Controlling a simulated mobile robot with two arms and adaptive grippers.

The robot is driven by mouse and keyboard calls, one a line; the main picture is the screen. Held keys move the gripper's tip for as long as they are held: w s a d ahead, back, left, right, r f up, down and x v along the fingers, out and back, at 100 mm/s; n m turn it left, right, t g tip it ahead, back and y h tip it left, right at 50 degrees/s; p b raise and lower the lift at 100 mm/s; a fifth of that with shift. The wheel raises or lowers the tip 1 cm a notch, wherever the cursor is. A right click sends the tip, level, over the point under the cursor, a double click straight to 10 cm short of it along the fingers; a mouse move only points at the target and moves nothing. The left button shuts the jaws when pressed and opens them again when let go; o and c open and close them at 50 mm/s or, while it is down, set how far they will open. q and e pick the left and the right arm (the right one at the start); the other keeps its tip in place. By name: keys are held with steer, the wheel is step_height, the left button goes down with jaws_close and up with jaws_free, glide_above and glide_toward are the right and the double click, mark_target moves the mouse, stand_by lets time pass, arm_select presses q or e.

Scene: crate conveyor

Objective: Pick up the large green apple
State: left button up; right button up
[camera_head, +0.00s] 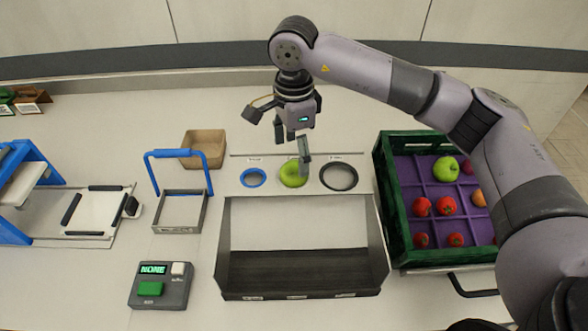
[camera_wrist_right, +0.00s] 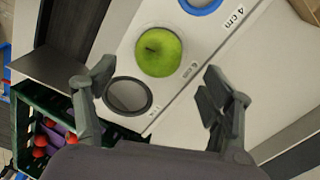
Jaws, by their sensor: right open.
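One green apple (camera_head: 292,176) sits on the middle sizing spot of the white gauge strip, marked 6 cm, between the blue ring and the dark ring. It also shows in the right wrist view (camera_wrist_right: 158,52), stem toward the camera. A second green apple (camera_head: 446,168) lies in the green crate at the right. I cannot tell which apple is larger. My right gripper (camera_head: 291,150) hangs over the gauge strip, just above and behind the first apple. In the wrist view its fingers (camera_wrist_right: 156,88) are spread wide and empty. My left gripper is not in view.
The green crate (camera_head: 391,195) holds several red fruits in purple compartments. A dark-framed tray (camera_head: 300,270) lies in front of the gauge strip. A blue-handled basket (camera_head: 180,213), a cardboard box (camera_head: 204,145) and a button panel (camera_head: 160,287) stand left.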

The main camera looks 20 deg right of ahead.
mark_target(294, 165)
steer(key=shift+s+f+p, duration=0.1)
steer(key=shift+f+p, duration=0.25)
steer(key=shift+p, duration=0.05)
step_height(294, 165, down, 4)
steer(key=shift+r+p, duration=0.2)
steer(key=shift+p, duration=0.75)
steer(key=shift+f, duration=0.45)
steer(key=c, duration=1.4)
steer(key=shift+r, duration=0.15)
